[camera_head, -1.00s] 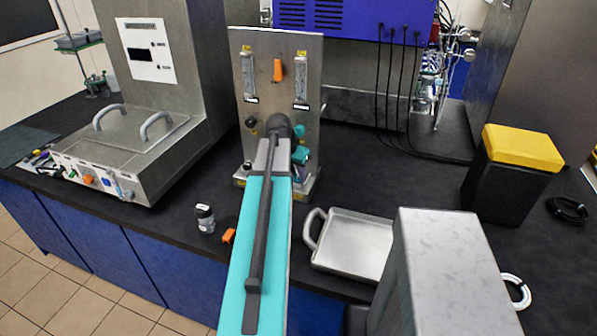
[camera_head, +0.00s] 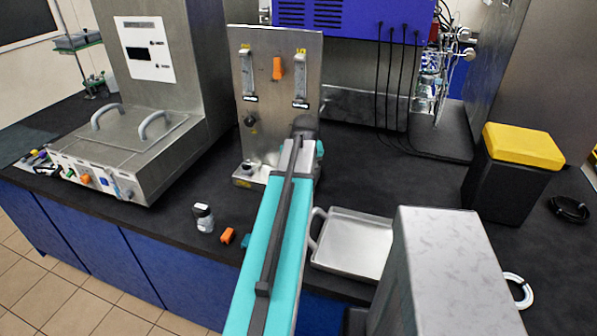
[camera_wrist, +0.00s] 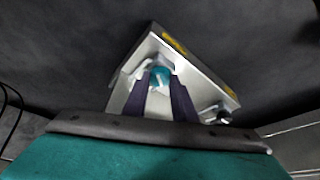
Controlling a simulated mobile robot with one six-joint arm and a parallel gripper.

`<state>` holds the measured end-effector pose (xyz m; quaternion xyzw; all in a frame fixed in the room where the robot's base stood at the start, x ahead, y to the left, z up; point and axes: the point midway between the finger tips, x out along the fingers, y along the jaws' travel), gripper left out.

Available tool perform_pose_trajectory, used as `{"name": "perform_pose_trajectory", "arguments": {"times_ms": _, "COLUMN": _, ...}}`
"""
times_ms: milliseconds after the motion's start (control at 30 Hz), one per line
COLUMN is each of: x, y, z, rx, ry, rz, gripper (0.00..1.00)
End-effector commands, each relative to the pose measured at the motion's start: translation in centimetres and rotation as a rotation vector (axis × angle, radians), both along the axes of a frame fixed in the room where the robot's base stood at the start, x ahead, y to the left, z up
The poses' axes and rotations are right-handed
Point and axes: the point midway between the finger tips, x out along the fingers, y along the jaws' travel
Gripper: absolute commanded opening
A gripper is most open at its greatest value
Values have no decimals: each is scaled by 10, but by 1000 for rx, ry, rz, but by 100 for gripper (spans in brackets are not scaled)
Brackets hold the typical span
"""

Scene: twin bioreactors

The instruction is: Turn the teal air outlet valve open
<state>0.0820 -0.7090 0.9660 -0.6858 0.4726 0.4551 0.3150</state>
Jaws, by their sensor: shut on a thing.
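The teal air outlet valve (camera_wrist: 160,75) shows in the wrist view on the steel base of the upright panel, between the tips of my gripper's dark purple fingers. My gripper (camera_wrist: 159,82) is shut on it. In the head view my teal arm reaches to the lower right of the steel panel (camera_head: 262,95) and hides the fingers. A bit of teal (camera_head: 319,149) shows just right of my wrist; I cannot tell whether it is the valve.
A black knob (camera_head: 250,120) is on the panel's left side. On the bench near my arm are a small bottle (camera_head: 204,218), an orange piece (camera_head: 228,236) and a teal piece (camera_head: 246,241). A metal tray (camera_head: 352,243) lies to the right.

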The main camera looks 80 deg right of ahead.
Motion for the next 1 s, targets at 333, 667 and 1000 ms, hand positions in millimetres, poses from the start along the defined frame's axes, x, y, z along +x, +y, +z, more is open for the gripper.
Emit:
{"name": "perform_pose_trajectory", "arguments": {"times_ms": 333, "x": -10, "y": 0, "z": -3, "rx": 11, "ry": 11, "rz": 268, "gripper": 2}}
{"name": "perform_pose_trajectory", "arguments": {"times_ms": 667, "x": -13, "y": -2, "z": -3, "rx": 11, "ry": 11, "rz": 504, "gripper": 2}}
{"name": "perform_pose_trajectory", "arguments": {"times_ms": 1000, "x": -13, "y": -2, "z": -2, "rx": 12, "ry": 10, "rz": 623, "gripper": 2}}
